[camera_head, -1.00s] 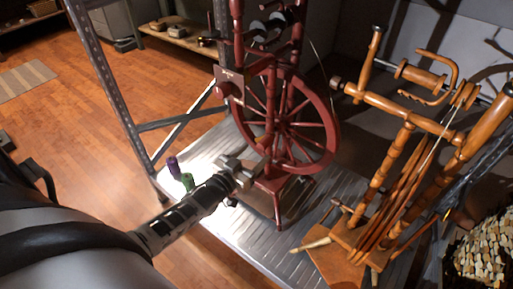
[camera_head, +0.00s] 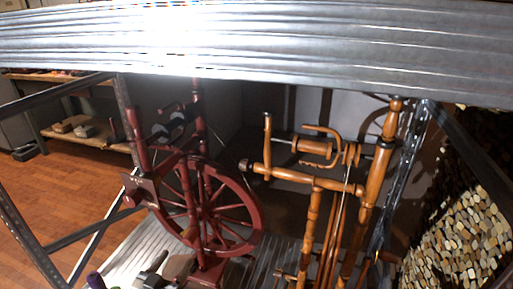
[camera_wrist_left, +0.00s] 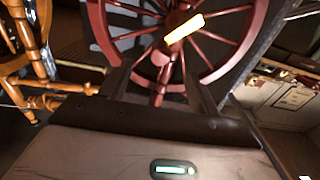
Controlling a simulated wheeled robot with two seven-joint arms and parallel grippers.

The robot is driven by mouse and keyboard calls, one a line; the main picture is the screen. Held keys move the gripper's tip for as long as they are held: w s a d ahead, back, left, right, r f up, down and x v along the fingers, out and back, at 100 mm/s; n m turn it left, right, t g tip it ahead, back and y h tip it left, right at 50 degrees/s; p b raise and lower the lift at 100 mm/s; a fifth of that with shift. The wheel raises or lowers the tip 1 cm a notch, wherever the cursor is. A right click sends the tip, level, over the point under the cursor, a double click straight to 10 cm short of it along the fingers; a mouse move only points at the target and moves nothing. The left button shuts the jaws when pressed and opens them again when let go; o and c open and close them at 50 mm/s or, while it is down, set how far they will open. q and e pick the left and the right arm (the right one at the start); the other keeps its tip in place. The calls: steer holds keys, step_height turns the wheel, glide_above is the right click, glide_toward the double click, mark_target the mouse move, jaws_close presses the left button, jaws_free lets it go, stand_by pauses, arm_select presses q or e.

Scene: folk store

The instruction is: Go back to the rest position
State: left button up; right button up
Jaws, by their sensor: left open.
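My left gripper (camera_head: 152,272) shows at the bottom edge of the head view, low in front of the dark red spinning wheel (camera_head: 207,212). Most of its arm is out of the picture. In the left wrist view the two dark fingers of my left gripper (camera_wrist_left: 158,85) stand apart with nothing between them. The red wheel rim (camera_wrist_left: 262,25) and spokes fill the space beyond the fingers. I cannot tell the exact gap between the fingers and the wheel. My right gripper is not in view.
A metal shelf board (camera_head: 300,45) crosses the top of the head view. An orange wooden spinning wheel (camera_head: 312,215) stands to the right on the lower metal shelf (camera_head: 140,245). A purple object (camera_head: 95,280) is at bottom left. Stacked logs (camera_head: 460,235) are at right; open floor (camera_head: 55,190) is at left.

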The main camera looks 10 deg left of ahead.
arm_select(q)
steer(key=s+d+r+m+g+h, duration=0.1)
steer(key=s+d+g, duration=0.6)
steer(key=s+d, duration=0.9)
steer(key=shift+s+d+r+h, duration=0.25)
steer(key=shift+d+r+h, duration=0.35)
steer(key=shift+d+r, duration=0.3)
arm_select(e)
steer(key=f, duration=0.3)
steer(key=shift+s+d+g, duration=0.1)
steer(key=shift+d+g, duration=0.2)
arm_select(q)
steer(key=shift+a, duration=0.1)
